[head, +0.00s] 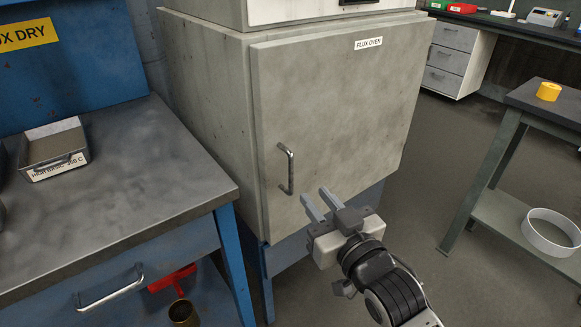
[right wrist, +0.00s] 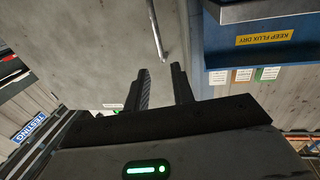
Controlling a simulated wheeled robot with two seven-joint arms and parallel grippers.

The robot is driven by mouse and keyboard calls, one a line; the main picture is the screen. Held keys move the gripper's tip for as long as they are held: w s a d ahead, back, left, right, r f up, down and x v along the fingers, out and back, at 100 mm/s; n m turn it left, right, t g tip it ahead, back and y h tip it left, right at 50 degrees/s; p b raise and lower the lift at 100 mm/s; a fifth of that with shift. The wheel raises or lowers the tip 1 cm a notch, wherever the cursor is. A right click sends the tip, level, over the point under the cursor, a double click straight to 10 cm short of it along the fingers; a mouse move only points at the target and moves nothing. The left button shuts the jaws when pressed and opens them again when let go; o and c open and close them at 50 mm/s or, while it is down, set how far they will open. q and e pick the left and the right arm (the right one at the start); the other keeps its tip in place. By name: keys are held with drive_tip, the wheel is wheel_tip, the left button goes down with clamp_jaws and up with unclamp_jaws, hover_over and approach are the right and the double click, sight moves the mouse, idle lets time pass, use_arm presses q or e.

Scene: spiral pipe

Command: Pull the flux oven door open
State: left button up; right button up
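The flux oven door (head: 345,110) is a grey panel labelled FLUX OVEN, and it looks shut. Its vertical metal bar handle (head: 286,168) sits at the door's left side. My right gripper (head: 318,203) is open and empty, to the right of the handle and a little below it, apart from it. In the right wrist view the handle (right wrist: 156,30) lies just beyond the gap between the two fingers (right wrist: 160,88), and the door (right wrist: 95,50) fills the space behind. My left gripper is not in view.
A dark-topped workbench (head: 125,180) with a blue frame stands left of the oven and holds a labelled metal tray (head: 55,150). A table (head: 540,105) with a yellow roll (head: 548,91) stands at the right. The floor (head: 440,150) between oven and table is clear.

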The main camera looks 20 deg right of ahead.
sight(292, 168)
drive_tip(key=w, duration=0.3)
drive_tip(key=w+a, duration=0.1)
drive_tip(key=w, duration=0.7)
drive_tip(key=shift+w+a, duration=0.15)
drive_tip(key=shift+a, duration=0.25)
clamp_jaws()
